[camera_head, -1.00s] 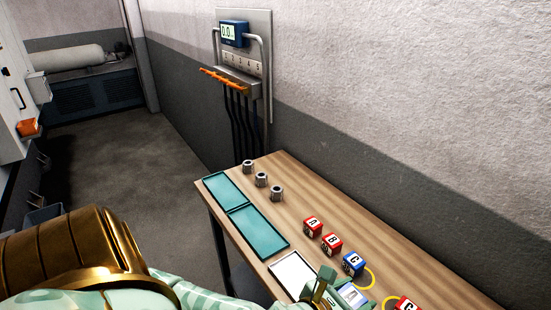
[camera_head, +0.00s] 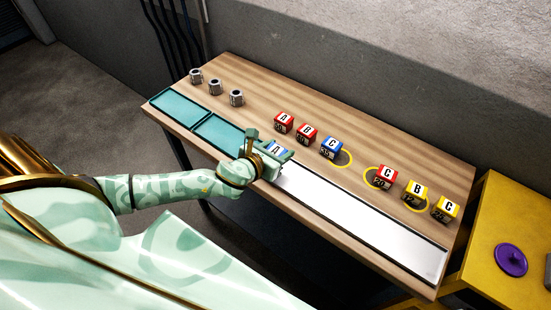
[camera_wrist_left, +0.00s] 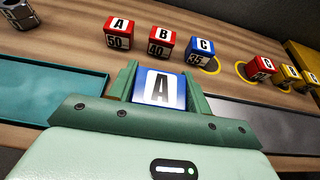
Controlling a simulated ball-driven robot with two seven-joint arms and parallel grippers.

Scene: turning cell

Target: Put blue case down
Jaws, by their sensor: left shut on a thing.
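My left gripper (camera_head: 268,155) is shut on a blue case (camera_head: 277,149) with a white label marked A, at the left end of the white strip. In the left wrist view the blue case (camera_wrist_left: 159,88) sits between the two green fingers (camera_wrist_left: 160,85). I cannot tell whether its underside touches the table. Another blue case (camera_head: 332,147), marked C and 35, stands on the table behind it, beside a yellow ring (camera_head: 343,158). My right gripper is not in view.
Red cases A (camera_head: 284,122) and B (camera_head: 307,134) stand left of blue C. Red C (camera_head: 382,177) and yellow cases B (camera_head: 413,195) and C (camera_head: 445,208) stand further right. Teal trays (camera_head: 181,107) and metal nuts (camera_head: 236,98) are left. The white strip (camera_head: 360,218) is bare.

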